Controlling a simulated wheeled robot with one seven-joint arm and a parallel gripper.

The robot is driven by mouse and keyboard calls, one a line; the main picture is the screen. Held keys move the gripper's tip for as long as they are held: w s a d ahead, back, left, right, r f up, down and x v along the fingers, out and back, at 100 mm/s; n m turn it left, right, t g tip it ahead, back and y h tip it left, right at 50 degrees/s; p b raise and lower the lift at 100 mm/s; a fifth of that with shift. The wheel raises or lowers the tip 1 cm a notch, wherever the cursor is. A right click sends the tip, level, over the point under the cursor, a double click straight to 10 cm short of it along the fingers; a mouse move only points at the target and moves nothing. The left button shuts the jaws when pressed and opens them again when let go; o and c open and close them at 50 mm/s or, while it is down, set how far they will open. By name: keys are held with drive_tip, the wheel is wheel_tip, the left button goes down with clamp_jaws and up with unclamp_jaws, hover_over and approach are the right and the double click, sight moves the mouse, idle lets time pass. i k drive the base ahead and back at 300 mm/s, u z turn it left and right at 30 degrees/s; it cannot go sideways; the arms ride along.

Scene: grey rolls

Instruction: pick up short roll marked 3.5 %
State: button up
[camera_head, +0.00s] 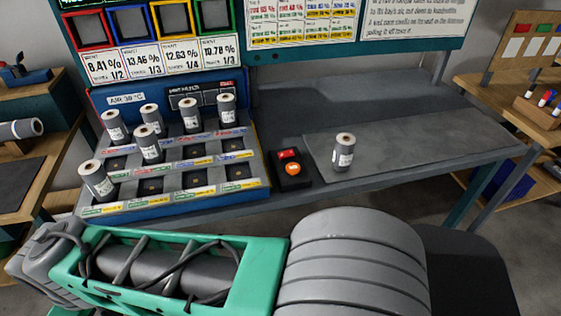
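Several short grey rolls with white labels stand in a blue-edged rack (262,187) at the left of the bench. They include a front-left roll (97,181), a middle roll (148,146), and back rolls (113,127), (152,118), (190,115) and (227,110). Some lean slightly. Another short roll (344,152) stands upright alone on the dark mat (400,135) at right. The label marks are too small to read, so I cannot tell which roll is marked 3.5 %. My arm crosses the foreground; my gripper is not in view.
A black box with a red-orange button (290,168) sits between rack and mat. A display panel (150,50) with coloured frames and percentages rises behind the rack. A larger roll (20,130) lies on the left bench. The mat's right part is clear.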

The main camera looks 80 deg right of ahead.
sight(345, 143)
drive_tip(key=z, duration=2.45)
drive_tip(key=k, duration=0.75)
drive_tip(key=u, duration=0.85)
drive_tip(key=i, duration=0.5)
drive_tip(key=z, duration=0.05)
